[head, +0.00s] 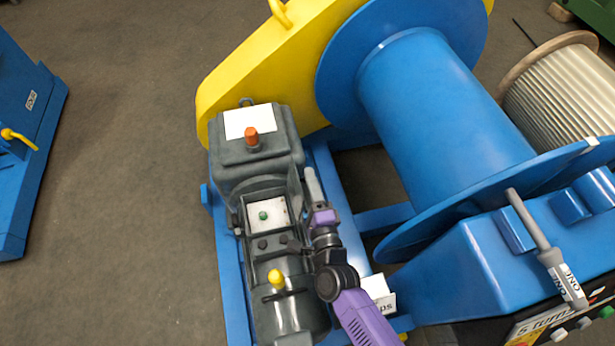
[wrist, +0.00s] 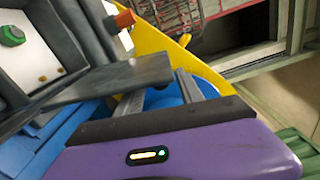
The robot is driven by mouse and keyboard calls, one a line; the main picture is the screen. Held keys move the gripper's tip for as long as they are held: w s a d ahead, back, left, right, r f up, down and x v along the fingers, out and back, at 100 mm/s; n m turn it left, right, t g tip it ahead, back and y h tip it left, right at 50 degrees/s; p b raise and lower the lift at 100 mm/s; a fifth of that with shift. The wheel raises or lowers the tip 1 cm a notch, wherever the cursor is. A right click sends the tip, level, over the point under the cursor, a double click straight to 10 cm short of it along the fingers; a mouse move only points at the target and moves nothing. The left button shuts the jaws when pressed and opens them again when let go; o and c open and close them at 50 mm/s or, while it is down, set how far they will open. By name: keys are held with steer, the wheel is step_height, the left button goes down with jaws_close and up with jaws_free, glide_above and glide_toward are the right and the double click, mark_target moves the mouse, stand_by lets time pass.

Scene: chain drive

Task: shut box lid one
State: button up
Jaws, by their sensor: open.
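A dark grey box with a white inside (head: 262,216) and a green knob (head: 263,215) sits on the grey motor unit. Its lid (head: 294,190) stands open, upright along the right side of the box. My gripper (head: 311,180) is just right of the lid, on its outer side, with nothing seen held. In the wrist view the two grey fingers (wrist: 163,88) are apart, and the lid (wrist: 110,82) is a dark plate close in front of them. Whether a finger touches the lid I cannot tell. The green knob (wrist: 12,35) shows at the left of the wrist view.
A large blue drum (head: 440,110) stands right of my arm, and a yellow guard (head: 260,60) lies behind the motor unit. An orange knob (head: 252,136) and a yellow knob (head: 276,278) stick up from the unit. A grey-handled lever (head: 540,240) stands at the right.

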steer(key=shift+w+a, duration=0.2)
steer(key=shift+w, duration=0.8)
steer(key=shift+c, duration=0.2)
jaws_close()
stand_by(0.6)
